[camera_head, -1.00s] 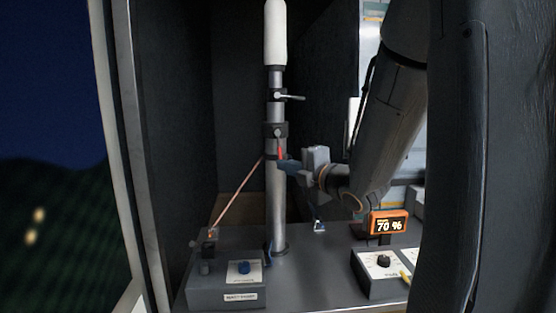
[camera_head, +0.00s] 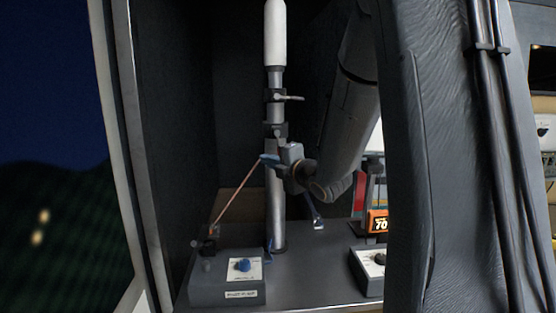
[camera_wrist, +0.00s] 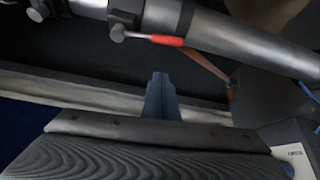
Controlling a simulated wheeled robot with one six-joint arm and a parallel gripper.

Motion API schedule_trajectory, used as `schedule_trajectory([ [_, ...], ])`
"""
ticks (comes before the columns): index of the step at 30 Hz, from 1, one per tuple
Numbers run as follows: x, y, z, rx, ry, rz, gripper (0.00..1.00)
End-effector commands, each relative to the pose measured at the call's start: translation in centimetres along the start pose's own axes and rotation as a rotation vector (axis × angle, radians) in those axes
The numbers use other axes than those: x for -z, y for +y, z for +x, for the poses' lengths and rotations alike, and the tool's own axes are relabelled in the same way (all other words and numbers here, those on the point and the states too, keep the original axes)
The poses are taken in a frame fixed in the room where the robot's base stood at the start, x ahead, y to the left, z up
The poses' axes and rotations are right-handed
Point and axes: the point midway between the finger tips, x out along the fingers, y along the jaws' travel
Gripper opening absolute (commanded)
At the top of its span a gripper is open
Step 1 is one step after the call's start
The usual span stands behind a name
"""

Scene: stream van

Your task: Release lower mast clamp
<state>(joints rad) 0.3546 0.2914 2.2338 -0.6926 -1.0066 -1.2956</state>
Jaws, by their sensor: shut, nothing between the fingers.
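The grey mast (camera_head: 276,205) stands upright under a white top. The lower mast clamp (camera_head: 274,131) is a dark collar around it. The wrist view shows a clamp collar (camera_wrist: 125,12) with a red-tipped lever (camera_wrist: 165,40) pointing along the mast toward its foot. In the head view the red tip does not show; my gripper may hide it. My gripper (camera_head: 266,158) is just below the lower clamp, its blue fingers across the front of the mast. The fingers (camera_wrist: 160,80) are shut and empty, apart from the lever in the wrist view. Contact with the mast cannot be told.
An upper clamp (camera_head: 277,97) with a pale lever sits higher on the mast. A copper-coloured rod (camera_head: 238,192) slants down left of the mast. A box with a blue knob (camera_head: 244,265) stands in front, and an orange display (camera_head: 378,222) at right is partly hidden by my arm.

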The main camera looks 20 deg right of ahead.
Motion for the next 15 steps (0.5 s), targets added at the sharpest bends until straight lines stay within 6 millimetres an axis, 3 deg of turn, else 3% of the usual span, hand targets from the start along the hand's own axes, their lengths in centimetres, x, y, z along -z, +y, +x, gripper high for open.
schedule_trajectory([
  [3,-0.3,0.1,1.6,0.002,-0.001,0.001,0.00],
  [7,-2.4,0.2,0.7,0.001,-0.005,0.001,0.00],
  [15,-3.8,0.0,0.2,0.000,-0.002,0.001,0.00],
])
